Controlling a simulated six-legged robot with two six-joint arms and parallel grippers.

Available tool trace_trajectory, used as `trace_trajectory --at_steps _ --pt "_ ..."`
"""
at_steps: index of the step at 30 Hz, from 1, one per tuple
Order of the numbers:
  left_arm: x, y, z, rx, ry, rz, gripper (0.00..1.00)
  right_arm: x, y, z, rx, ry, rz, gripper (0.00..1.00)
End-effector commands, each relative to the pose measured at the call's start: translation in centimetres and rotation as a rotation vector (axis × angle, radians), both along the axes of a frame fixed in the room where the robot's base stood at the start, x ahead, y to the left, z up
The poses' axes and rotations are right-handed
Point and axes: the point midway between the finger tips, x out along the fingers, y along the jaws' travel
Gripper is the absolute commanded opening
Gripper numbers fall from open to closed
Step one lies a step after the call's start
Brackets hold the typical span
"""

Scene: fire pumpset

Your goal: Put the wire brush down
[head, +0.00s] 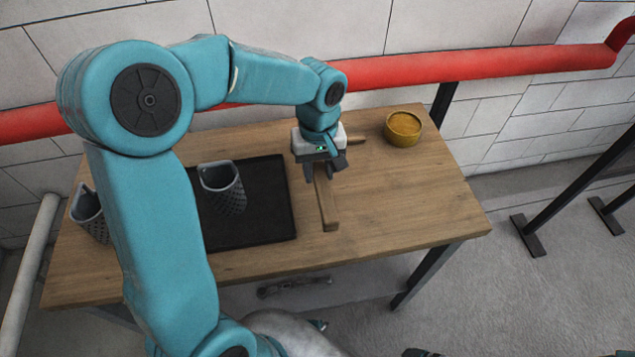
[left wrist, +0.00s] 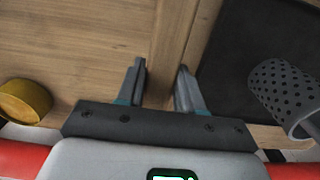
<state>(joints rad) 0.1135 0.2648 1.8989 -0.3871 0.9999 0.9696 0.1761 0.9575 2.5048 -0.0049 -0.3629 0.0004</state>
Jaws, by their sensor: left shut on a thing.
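The wire brush (head: 327,205) shows as a long, light-brown wooden bar on or just above the wooden table, right of the black mat. My left gripper (head: 325,172) is over its far part, pointing down, with its fingers shut on it. In the left wrist view the wooden bar (left wrist: 172,45) runs between the two fingers (left wrist: 160,88). No bristles can be made out. I cannot tell whether the brush touches the table. My right gripper is not in view.
A black mat (head: 270,205) lies left of the brush, with a grey perforated holder (head: 225,188) on it. Another such holder (head: 87,212) stands at the table's left end. A yellow bowl (head: 403,128) stands at the back right. The wooden table (head: 410,205) is clear at front right. A red pipe (head: 470,64) runs behind.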

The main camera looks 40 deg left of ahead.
Motion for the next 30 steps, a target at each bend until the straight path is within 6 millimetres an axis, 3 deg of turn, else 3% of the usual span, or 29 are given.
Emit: trace_trajectory --at_steps 10,23,24,26,30 --pt "0.2 0.2 -4.5 0.0 0.003 0.0 0.0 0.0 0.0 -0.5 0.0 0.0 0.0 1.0" --pt "0.2 0.2 -5.4 0.001 -0.001 0.0 0.0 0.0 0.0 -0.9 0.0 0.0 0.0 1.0" --pt "0.2 0.2 -5.3 0.001 -0.001 0.0 0.43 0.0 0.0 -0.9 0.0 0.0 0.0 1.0" --pt "0.2 0.2 -5.3 0.001 -0.001 0.0 0.62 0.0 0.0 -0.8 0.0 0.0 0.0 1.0" --pt "0.2 0.2 -5.3 0.0 0.0 0.0 0.62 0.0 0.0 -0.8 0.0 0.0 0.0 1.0"
